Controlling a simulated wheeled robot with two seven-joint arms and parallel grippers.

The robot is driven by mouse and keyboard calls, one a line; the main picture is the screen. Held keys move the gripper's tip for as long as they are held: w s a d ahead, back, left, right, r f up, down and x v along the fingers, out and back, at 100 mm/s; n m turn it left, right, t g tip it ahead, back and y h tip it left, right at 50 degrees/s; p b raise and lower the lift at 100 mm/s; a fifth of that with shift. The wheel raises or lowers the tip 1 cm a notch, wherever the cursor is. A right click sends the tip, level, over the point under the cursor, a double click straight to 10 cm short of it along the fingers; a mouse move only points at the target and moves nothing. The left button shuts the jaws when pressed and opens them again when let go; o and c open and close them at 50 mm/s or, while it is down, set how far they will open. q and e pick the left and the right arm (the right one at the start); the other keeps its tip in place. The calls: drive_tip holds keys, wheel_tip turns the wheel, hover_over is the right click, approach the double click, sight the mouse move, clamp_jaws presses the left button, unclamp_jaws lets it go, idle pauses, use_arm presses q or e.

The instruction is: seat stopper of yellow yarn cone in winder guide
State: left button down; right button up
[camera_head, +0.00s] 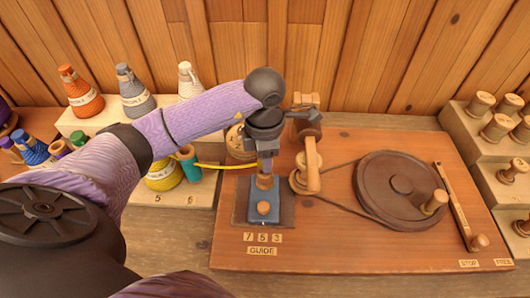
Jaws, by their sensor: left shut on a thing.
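My left gripper (265,163) points down over the winder guide (264,217), a blue block on a dark plate. It is shut on a small wooden stopper (265,181), partly hidden by the fingers. The stopper is at the back part of the block; I cannot tell whether it touches or is seated. The yellow yarn cone (163,176) stands at the left, partly hidden behind my arm. A yellow strand (222,167) runs from the cone side to the gripper. My right gripper is not in view.
The winder board (340,250) carries a large dark wheel (400,190) with a belt, a wooden crank post (307,168) close right of the gripper, and a lever (459,210). Orange (80,93), grey and white cones stand behind my arm. Wooden spools (497,127) stand on steps at right.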

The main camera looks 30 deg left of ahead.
use_arm(q)
drive_tip(key=shift+f+b, duration=0.9)
drive_tip(key=shift+f, duration=0.2)
unclamp_jaws()
wheel_tip(320, 180, up, 9)
drive_tip(key=p, duration=0.7)
drive_tip(key=shift+r, duration=0.2)
drive_tip(key=shift+f, duration=0.2)
